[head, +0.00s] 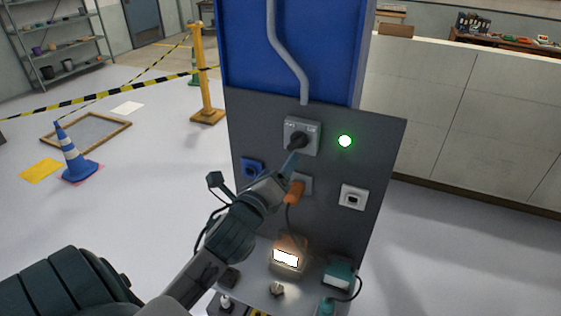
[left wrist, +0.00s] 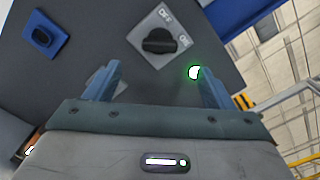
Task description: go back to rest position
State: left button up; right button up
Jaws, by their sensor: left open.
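My left gripper (head: 291,166) is in front of the dark panel (head: 376,150), just below a grey rotary switch (head: 299,137) with a black knob. In the left wrist view its two blue-grey fingers (left wrist: 155,88) stand wide apart with nothing between them. The switch (left wrist: 160,41) shows beyond the fingers with OFF and ON marks, and the knob points toward ON. A green lamp (head: 345,141) is lit to the right of the switch. An orange plug (head: 295,193) sits in a socket below the gripper, partly hidden by it. My right gripper is not in view.
A blue socket (head: 252,169) and a white socket (head: 353,197) flank the plug. A shelf below holds a lit orange device (head: 288,254) and a teal device (head: 339,274) with cables. A cone (head: 73,155) and a yellow post (head: 203,75) stand on the floor at left.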

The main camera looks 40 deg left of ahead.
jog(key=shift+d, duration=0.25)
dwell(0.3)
